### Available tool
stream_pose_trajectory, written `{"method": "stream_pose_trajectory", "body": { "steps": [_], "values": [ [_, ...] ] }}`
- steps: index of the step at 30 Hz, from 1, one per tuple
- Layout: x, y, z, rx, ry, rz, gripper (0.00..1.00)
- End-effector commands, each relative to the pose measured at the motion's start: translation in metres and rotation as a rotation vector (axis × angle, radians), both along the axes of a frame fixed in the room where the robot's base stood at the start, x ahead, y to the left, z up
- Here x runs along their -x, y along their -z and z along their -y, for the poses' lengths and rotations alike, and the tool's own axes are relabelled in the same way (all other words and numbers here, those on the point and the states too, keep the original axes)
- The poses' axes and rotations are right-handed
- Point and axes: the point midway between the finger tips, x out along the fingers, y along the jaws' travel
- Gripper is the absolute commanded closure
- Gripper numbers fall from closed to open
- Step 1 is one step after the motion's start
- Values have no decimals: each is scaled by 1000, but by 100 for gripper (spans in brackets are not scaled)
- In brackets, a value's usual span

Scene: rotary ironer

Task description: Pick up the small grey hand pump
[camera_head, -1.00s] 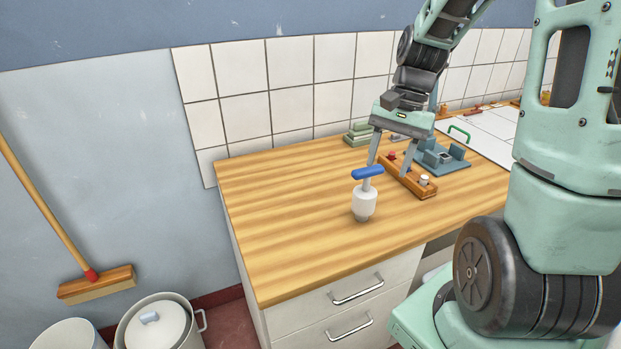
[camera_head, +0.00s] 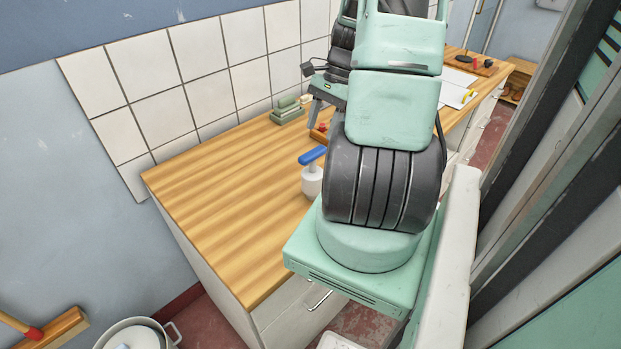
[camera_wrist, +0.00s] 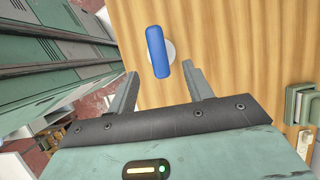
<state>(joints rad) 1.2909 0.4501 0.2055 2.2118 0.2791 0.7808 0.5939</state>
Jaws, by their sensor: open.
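The hand pump (camera_head: 312,183) stands upright on the wooden counter, with a pale grey-white body and a blue bar handle on top. Its right side is close to my arm in the head view. In the wrist view I look down on the pump's blue handle (camera_wrist: 157,50), with part of the pale body behind it. My gripper (camera_wrist: 163,75) is open and empty, and the handle lies just beyond its fingertips, roughly between them. In the head view my gripper (camera_head: 317,115) is partly hidden by my arm.
The wooden counter (camera_head: 220,190) is clear left of the pump. A wooden block with a red knob (camera_head: 321,130) is partly hidden behind my arm. A lidded pot (camera_head: 135,335) stands on the floor.

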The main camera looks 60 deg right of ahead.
Motion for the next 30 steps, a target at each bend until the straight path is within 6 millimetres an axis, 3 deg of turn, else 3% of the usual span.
{"method": "stream_pose_trajectory", "body": {
  "steps": [7,16,30],
  "values": [
    [-5,37,-16,-3,-1,-1,49],
    [-7,52,-23,-3,-2,0,49],
    [-12,93,-40,-1,-2,0,49]
  ]
}}
